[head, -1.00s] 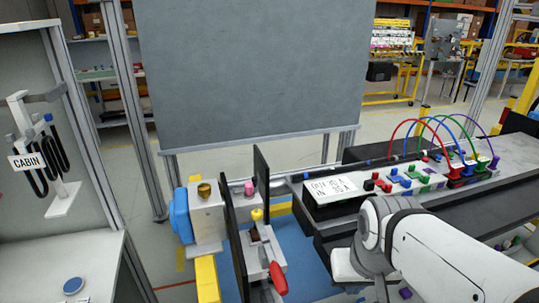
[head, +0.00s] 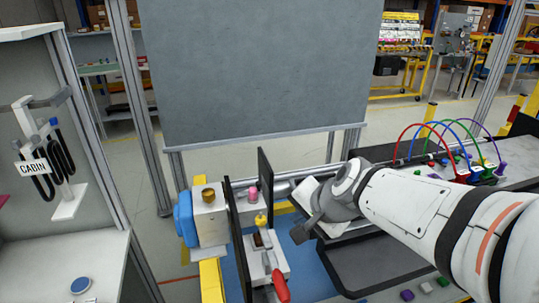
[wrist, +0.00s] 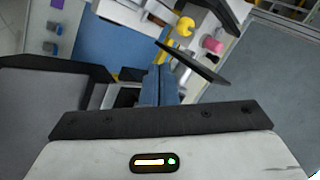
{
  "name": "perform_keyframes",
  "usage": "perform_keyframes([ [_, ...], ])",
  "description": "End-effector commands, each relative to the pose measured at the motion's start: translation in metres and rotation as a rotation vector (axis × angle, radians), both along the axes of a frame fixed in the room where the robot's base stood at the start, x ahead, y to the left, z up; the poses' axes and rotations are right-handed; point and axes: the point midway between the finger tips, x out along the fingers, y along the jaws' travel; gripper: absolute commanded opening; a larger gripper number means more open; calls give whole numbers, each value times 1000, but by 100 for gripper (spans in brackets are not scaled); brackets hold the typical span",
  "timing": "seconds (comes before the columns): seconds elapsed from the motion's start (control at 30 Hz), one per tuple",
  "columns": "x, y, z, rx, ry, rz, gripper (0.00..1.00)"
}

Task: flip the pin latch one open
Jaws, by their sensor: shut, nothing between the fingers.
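A fixture with knobs stands left of my arm in the head view. It has a yellow knob (head: 261,220), a pink knob (head: 252,194), a brass knob (head: 208,196) and a red handle (head: 281,287). Which part is pin latch one I cannot tell. My gripper (head: 302,233) is right of the yellow knob, apart from it. In the wrist view my fingers (wrist: 160,84) are together and empty. The yellow knob (wrist: 184,27) and the pink knob (wrist: 212,45) show beyond them to the upper right.
Upright black plates (head: 265,190) flank the pink and yellow knobs; one (wrist: 193,62) lies close to my fingertips in the wrist view. A panel with colored cables (head: 470,172) is at right. A grey board (head: 250,70) stands behind. A cabin rack (head: 50,165) is at left.

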Motion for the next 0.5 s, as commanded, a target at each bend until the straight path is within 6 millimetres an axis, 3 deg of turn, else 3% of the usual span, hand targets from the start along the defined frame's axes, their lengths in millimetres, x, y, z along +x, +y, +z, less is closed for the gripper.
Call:
perform_keyframes([
  [0.03,13,6,13,69,-6,-70,0],
  [0.2,42,16,31,235,-17,-249,0],
  [0.5,48,17,33,271,-18,-291,0],
])
